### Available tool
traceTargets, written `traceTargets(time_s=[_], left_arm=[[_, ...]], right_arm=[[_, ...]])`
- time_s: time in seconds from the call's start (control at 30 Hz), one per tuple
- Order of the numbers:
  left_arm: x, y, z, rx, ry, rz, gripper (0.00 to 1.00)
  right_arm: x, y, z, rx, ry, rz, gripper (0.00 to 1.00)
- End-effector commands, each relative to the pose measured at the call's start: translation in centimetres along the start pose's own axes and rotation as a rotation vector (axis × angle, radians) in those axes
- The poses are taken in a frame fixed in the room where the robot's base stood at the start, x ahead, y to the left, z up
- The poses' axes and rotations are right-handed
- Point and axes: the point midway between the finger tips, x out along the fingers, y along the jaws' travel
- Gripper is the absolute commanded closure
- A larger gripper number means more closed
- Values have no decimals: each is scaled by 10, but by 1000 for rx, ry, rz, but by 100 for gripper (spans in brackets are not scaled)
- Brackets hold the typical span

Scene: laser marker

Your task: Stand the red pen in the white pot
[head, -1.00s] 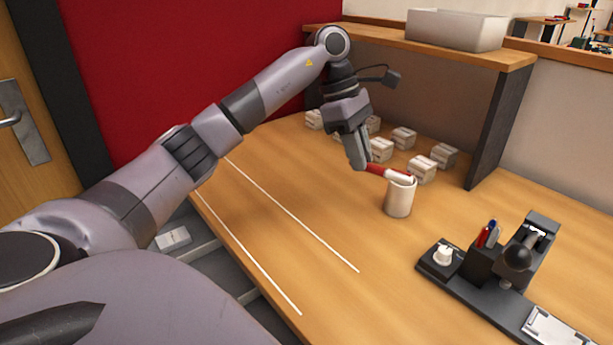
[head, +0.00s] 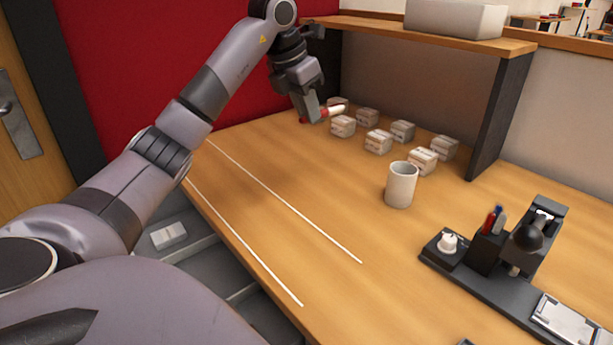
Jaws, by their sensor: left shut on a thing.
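The white pot (head: 401,185) stands upright on the wooden desk, right of centre, and looks empty from here. My left gripper (head: 312,116) is shut on the red pen (head: 333,111), a red body with a pale end. The pen lies about level in the jaws, its pale end pointing right, and part of it is hidden by the fingers. The gripper is above the back of the desk, to the left of the pot and apart from it. My right gripper does not show.
Several small white boxes (head: 378,141) stand behind the pot, below the shelf (head: 440,38). A black desk holder (head: 487,250) with a red and a blue pen is at the right. The desk (head: 300,200) left of the pot is clear, apart from two white lines.

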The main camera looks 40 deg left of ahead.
Motion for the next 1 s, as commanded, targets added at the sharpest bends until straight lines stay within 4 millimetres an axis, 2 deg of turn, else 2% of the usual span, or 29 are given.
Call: traceTargets(time_s=[0.03, 0.4, 0.53, 0.73, 0.9, 1.0], left_arm=[[15, 0, -7, 1, 5, 0, 100], [90, -2, -38, 3, 4, -2, 100], [108, -2, -45, 4, 2, -1, 100], [122, -2, -50, 5, 1, -2, 100], [145, -2, -59, 4, 2, -2, 100], [152, -2, -62, 4, 1, -2, 100]], right_arm=[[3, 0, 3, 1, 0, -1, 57], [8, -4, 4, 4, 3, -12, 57], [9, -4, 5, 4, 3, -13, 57], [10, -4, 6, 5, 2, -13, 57], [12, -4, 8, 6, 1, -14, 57], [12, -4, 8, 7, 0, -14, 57]])
